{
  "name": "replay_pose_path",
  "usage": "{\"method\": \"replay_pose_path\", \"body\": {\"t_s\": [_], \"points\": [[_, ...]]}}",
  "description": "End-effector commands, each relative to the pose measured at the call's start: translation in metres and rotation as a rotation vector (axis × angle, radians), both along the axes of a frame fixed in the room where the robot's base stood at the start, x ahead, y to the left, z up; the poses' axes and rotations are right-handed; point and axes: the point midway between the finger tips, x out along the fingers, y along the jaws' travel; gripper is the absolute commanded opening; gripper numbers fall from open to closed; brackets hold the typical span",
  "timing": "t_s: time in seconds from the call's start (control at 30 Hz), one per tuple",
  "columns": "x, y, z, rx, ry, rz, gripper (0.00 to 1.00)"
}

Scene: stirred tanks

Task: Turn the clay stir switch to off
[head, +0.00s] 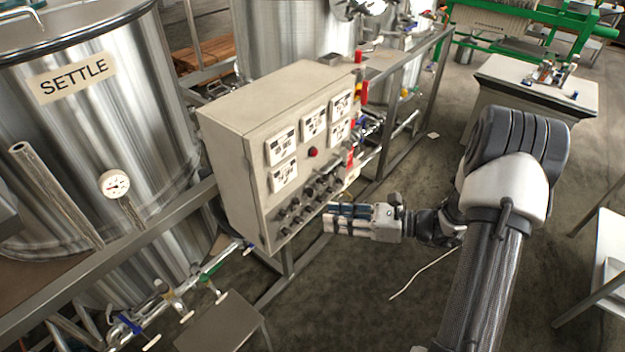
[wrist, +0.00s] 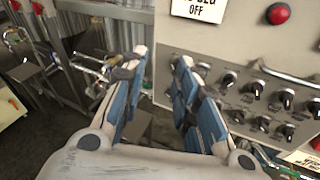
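A beige control box (head: 225,130) carries rows of black rotary knobs (head: 305,200) low on its front face. The knobs also show in the wrist view (wrist: 256,87), with small labels too small to read, so I cannot tell which one is the clay stir switch. My gripper (head: 329,218) is in front of the lower right part of the panel. In the wrist view my gripper (wrist: 160,75) has its two blue-padded fingers apart with nothing between them. The right finger overlaps the left end of the knob rows and hides part of the panel. I see no clear contact with a knob.
A red button (wrist: 278,13) and a white sign (wrist: 198,9) reading "OFF" sit above the knobs. A metal handle (wrist: 290,75) juts from the panel. A steel tank marked SETTLE (head: 150,150) stands left. Pipes and valves (head: 210,270) run below the box.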

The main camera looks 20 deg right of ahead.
Motion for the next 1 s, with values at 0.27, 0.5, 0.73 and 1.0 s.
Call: {"method": "replay_pose_path", "body": {"t_s": [0.27,0.5,0.73,1.0], "points": [[0.016,-0.077,-0.062,0.302,0.128,-0.376,0.28],[0.021,-0.088,-0.078,0.356,0.146,-0.447,0.28],[0.052,-0.063,-0.078,0.353,0.146,-0.44,0.28],[0.1,-0.028,-0.078,0.351,0.145,-0.439,0.28]]}}
